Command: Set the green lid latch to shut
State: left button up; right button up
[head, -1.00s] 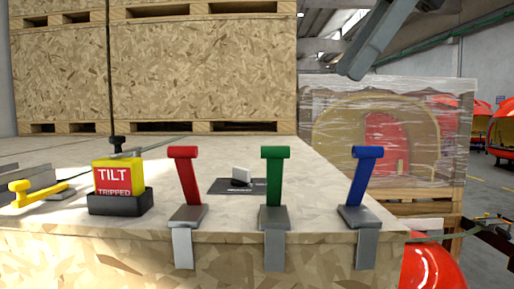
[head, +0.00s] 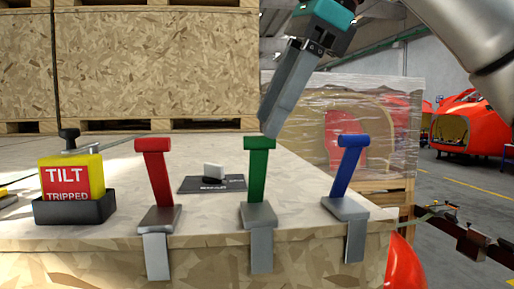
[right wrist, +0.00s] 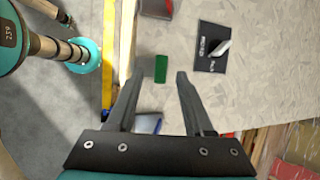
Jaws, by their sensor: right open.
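The green lid latch (head: 257,178) is a lever with a T-shaped top, standing nearly upright on a grey base with a metal plate bent over the crate's front edge. My right gripper (head: 268,130) points down just above and slightly right of its top in the head view. In the right wrist view, the green top (right wrist: 161,68) shows between the tips of the open, empty right gripper (right wrist: 158,75). Contact cannot be told. My left gripper is out of view.
A red latch (head: 158,175) and a blue latch (head: 346,170) stand on either side along the crate lid (head: 215,222). A yellow TILT block (head: 72,178) is at left. A black card with a white piece (head: 213,178) lies behind. Tall crates (head: 155,65) stand behind.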

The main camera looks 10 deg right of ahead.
aim_at(256, 141)
jog(key=x, duration=0.5)
jog(key=shift+a, duration=0.1)
grip_shut()
dwell(0.3)
dwell(1.0)
